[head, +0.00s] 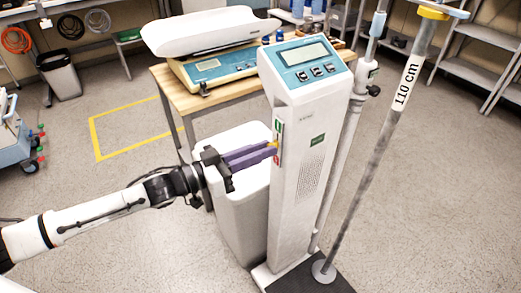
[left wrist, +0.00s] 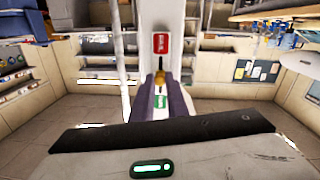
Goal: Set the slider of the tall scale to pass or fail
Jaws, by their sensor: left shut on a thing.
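The tall scale (head: 310,130) is a white column with a blue display panel on top. Its left side carries a slider with a yellow-orange knob (head: 274,144), between a green label (head: 278,127) above and a red label (head: 276,158) below. In the left wrist view the order is flipped: red label (left wrist: 160,43) on top, knob (left wrist: 159,78) in the middle, green label (left wrist: 160,101) below. My left gripper (head: 270,149), with purple fingers, is shut on the knob; its fingertips partly hide it. My right gripper is in no view.
A baby scale (head: 212,65) stands on a wooden table (head: 165,85) behind. A white bin (head: 238,205) is close beside the column, below my left gripper. A pole marked 110 cm (head: 375,140) stands to the right. Open floor lies at the left.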

